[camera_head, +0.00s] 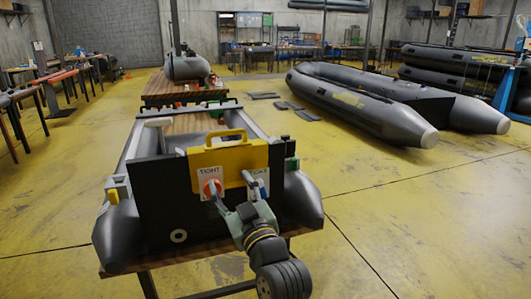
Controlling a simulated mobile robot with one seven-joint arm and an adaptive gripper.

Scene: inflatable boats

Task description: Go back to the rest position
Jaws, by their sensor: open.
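My arm comes in from the bottom right, and my gripper (234,192) is at its end, in front of a yellow box-like unit (227,157) with a handle. The gripper is open and holds nothing that I can see. One finger is close to a red round knob (212,187) on a white label; whether they touch, I cannot tell. The other finger is near a second white label (257,184), which it partly covers. The yellow unit sits on the dark transom board (165,200) of a grey inflatable boat (122,237) on a wooden table.
A large grey inflatable boat (360,105) lies on the yellow floor to the right. More boats are stacked behind it. Another table with a grey boat part (187,67) stands behind. Benches line the left. Floor at the right front (430,220) is clear.

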